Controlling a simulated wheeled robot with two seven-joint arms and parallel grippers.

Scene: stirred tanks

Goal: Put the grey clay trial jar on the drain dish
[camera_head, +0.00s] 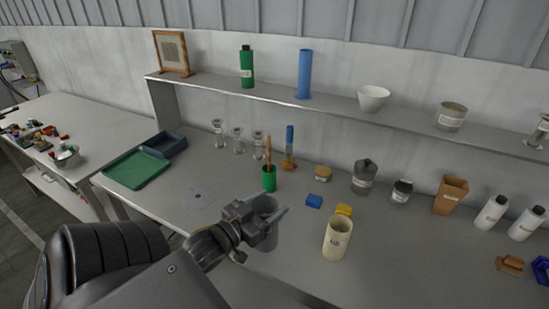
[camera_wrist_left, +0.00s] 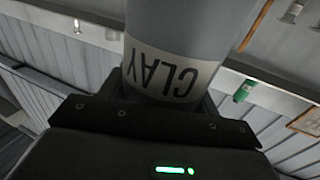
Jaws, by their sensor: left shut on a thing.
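My left gripper (camera_head: 268,214) is shut on the grey clay trial jar (camera_head: 268,237), an open-topped grey cylinder over the front middle of the bench. In the left wrist view the jar (camera_wrist_left: 185,30) stands between the fingers, with a white label reading CLAY upside down in the picture. I cannot tell whether its base touches the bench. No dish is clearly marked as the drain dish; a flat green tray (camera_head: 137,170) and a dark blue-grey tray (camera_head: 166,146) lie at the bench's left end. My right gripper is not in view.
A cream jar (camera_head: 337,238) stands close to the right of the held jar. The bench (camera_head: 165,203) is mostly clear between gripper and trays.

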